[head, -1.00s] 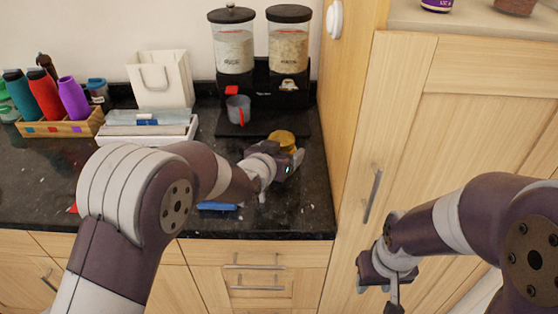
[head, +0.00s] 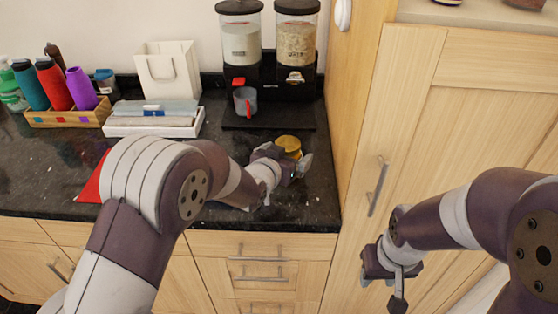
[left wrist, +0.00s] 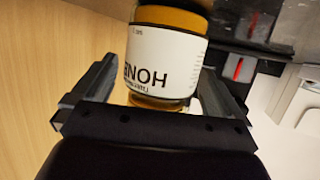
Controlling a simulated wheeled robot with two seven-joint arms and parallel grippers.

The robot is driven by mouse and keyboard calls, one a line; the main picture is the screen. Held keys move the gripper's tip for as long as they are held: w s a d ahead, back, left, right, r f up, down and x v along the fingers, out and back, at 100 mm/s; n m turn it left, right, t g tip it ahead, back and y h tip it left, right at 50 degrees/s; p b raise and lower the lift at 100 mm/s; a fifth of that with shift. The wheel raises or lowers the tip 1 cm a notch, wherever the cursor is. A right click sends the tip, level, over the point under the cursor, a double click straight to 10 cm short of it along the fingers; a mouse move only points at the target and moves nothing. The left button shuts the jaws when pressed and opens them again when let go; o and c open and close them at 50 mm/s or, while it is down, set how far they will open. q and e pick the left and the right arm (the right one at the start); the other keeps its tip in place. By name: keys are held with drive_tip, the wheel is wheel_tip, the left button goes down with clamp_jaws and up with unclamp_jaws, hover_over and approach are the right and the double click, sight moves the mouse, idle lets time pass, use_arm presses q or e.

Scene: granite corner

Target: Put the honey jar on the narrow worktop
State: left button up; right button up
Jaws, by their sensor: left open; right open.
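The honey jar (head: 289,143) shows its gold lid on the dark granite worktop (head: 308,208), close to the tall wooden cabinet side. In the left wrist view the jar (left wrist: 165,62) appears with its label upside down, between the two spread fingers. My left gripper (head: 288,161) is open around the jar, with a gap at the left finger and a smaller one at the right. Its body hides the jar's lower part in the head view. My right gripper (head: 384,284) is open and empty in front of the cabinet doors. I cannot tell which surface is the narrow worktop.
A black mat (head: 305,120) with a grey cup (head: 245,100) and two dispensers (head: 296,45) stands behind the jar. A white tray (head: 150,128), paper bag (head: 168,72) and bottle crate (head: 65,117) are left. A pale raised surface (head: 480,14) is top right.

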use_arm(q)
drive_tip(key=v, duration=1.1)
drive_tip(key=shift+s, duration=0.25)
